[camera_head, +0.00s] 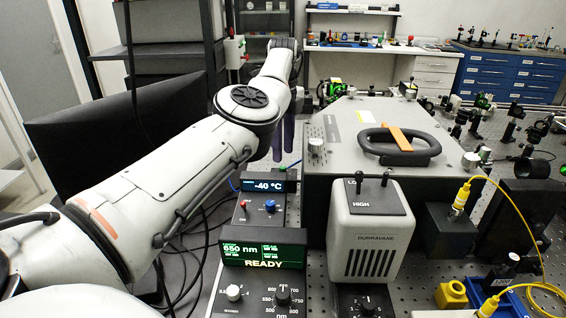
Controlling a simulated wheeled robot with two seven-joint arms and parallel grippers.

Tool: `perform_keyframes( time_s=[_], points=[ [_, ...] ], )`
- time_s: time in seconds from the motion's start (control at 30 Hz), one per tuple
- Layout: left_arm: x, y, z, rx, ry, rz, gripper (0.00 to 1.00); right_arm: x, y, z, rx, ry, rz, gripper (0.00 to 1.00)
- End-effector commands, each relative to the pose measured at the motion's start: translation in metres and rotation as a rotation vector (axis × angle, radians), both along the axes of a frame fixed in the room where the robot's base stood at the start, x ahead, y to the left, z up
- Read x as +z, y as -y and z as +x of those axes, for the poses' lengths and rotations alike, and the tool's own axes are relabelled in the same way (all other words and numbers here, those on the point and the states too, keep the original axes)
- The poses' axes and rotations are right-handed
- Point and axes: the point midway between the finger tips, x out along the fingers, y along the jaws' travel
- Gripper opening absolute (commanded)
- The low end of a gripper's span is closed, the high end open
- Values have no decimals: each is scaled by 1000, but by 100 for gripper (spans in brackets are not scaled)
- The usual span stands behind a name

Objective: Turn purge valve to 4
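My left arm reaches in from the left across the bench. Its gripper (283,143) points down just left of the large grey spectrometer housing (330,190); the arm partly hides it, and I cannot make out a gap between its fingers. I cannot read any label naming the purge valve. A silver knob (316,147) stands on the housing's left top edge, to the right of the gripper. Small controls sit on the front panels: a white knob (234,293), a black knob (283,297), a blue knob (270,206) and a black dial (368,305). My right gripper is out of view.
A display (263,250) reads 650 nm READY; a smaller one (264,186) reads -40 °C. A grey lamp box (368,235) stands before the housing, which has a black handle (398,146) on top. A dark monitor (110,130) is behind my arm. Optics crowd the right.

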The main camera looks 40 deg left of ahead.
Motion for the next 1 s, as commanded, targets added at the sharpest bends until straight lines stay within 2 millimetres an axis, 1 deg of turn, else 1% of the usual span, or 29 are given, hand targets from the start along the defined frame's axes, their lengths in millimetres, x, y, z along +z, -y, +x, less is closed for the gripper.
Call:
perform_keyframes(
  time_s=[0.03, 0.1, 0.3, 0.43, 0.63, 0.67, 0.8, 0.87, 1.0],
  points=[
    [-9, 0, 0, 0, -3, -1, 34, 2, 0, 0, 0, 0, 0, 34],
    [-21, 0, -1, 0, -2, 0, 34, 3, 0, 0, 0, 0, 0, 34],
    [-42, 0, 0, -1, -1, -1, 34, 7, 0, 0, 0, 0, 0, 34],
    [-46, 0, 0, -1, 1, 0, 34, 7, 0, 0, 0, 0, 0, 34],
    [-47, 0, 0, -1, 1, -1, 34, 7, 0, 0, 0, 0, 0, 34],
    [-47, 0, 0, -1, 1, -1, 32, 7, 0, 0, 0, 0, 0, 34],
    [-47, 0, 0, -1, 1, -1, 9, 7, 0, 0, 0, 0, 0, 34],
    [-47, 0, 0, -1, 1, -1, 0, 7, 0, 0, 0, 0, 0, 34],
    [-47, 0, 0, -13, 1, -1, 0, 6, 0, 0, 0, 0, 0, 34]
  ],
)
